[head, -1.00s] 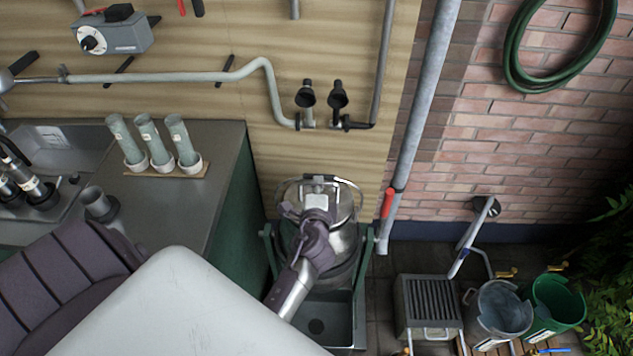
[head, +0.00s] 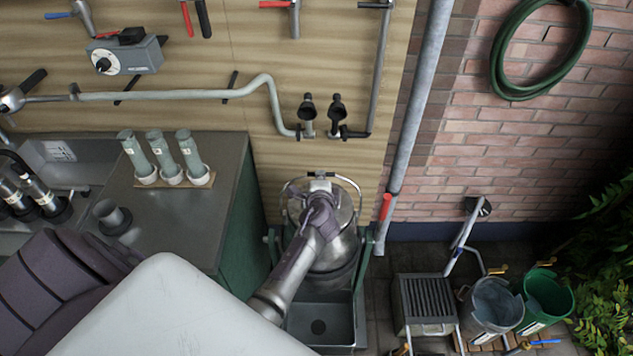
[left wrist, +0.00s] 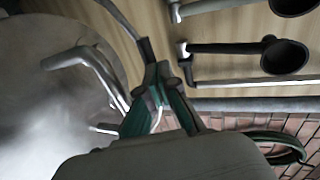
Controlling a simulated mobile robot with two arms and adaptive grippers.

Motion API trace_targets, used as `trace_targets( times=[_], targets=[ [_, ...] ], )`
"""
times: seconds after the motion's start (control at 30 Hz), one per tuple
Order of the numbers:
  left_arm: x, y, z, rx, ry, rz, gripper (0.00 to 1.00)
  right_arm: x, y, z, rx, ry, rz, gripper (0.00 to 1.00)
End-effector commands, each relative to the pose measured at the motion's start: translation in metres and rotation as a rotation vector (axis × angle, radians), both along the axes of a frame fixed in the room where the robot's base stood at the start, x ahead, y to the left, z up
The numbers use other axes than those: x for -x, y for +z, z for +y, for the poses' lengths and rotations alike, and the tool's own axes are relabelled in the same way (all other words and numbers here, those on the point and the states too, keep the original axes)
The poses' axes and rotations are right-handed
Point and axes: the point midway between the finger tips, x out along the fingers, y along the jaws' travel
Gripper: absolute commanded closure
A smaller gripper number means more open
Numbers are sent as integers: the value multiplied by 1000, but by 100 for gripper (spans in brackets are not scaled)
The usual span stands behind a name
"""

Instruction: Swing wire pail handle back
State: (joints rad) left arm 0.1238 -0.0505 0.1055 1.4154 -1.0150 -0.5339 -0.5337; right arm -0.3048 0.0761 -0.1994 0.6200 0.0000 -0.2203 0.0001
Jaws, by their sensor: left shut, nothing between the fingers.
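The round metal pail (head: 341,246) sits in a green stand below the wooden wall. Its thin wire handle (head: 349,180) arcs over the back of the pail, close to the wall. My left gripper (head: 319,199) is over the pail's top at the handle's near side, shut and empty; I cannot tell whether it touches the handle. In the left wrist view the pail's shiny top (left wrist: 40,110) fills the left, with a bent metal bar over it. My right gripper is not in view.
The green stand (head: 367,262) flanks the pail. A grey counter (head: 190,215) with several upright tubes is at left. A grey pipe (head: 408,130) runs down the wall at right. A grey bucket (head: 495,305) and a green bucket (head: 549,296) stand further right.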

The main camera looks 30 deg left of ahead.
Motion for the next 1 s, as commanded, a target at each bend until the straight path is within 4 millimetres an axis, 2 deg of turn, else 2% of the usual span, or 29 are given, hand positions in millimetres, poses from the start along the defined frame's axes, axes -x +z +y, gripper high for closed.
trace_targets(
  times=[0.17,0.33,0.53,0.7,1.0],
  targets=[
    [-17,1,10,19,0,31,100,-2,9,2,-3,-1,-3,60],
    [-30,-5,18,74,0,121,100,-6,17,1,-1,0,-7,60],
    [-48,-14,29,80,1,131,100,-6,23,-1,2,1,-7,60],
    [-62,-27,38,147,1,239,100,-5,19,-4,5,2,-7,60],
    [-78,-48,47,143,0,234,100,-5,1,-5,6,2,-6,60]
  ],
)
